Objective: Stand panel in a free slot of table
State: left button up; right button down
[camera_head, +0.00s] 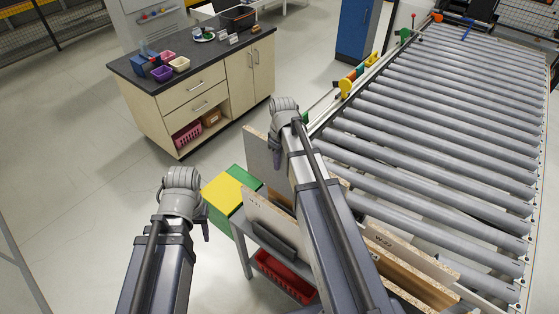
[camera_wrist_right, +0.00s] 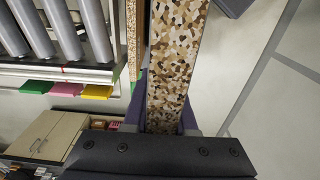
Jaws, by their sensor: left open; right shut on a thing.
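My right gripper (camera_head: 277,158) is shut on a panel (camera_head: 258,155), a grey-faced board that stands upright and is partly hidden behind my right arm. In the right wrist view, the panel's speckled chipboard edge (camera_wrist_right: 176,55) runs between the fingers of the right gripper (camera_wrist_right: 165,115). My left gripper (camera_head: 205,225) is open and empty, left of the table (camera_head: 243,250). Other upright boards stand at the table, one pale board (camera_head: 262,212) in front of the held panel and one labelled W-22 (camera_head: 408,250) at the right. The slots and the held panel's lower edge are hidden.
A roller conveyor (camera_head: 430,140) fills the right side. A yellow and green box (camera_head: 229,188) is at the table's left end, and a red bin (camera_head: 285,275) is below. A dark-topped cabinet (camera_head: 195,85) stands at the back left. The floor at left is clear.

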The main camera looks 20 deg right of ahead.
aim_at(280, 178)
notch_tip(280, 178, down, 9)
jog(key=b, duration=0.8)
jog(key=shift+r, duration=0.15)
jog(key=shift+b, duration=0.3)
notch_tip(280, 178, down, 14)
jog(key=b, duration=1.3)
jog(key=shift+b, duration=0.35)
jog(key=shift+s, duration=0.1)
jog(key=c, duration=0.6)
grip_release()
jog(key=shift+c, duration=0.2)
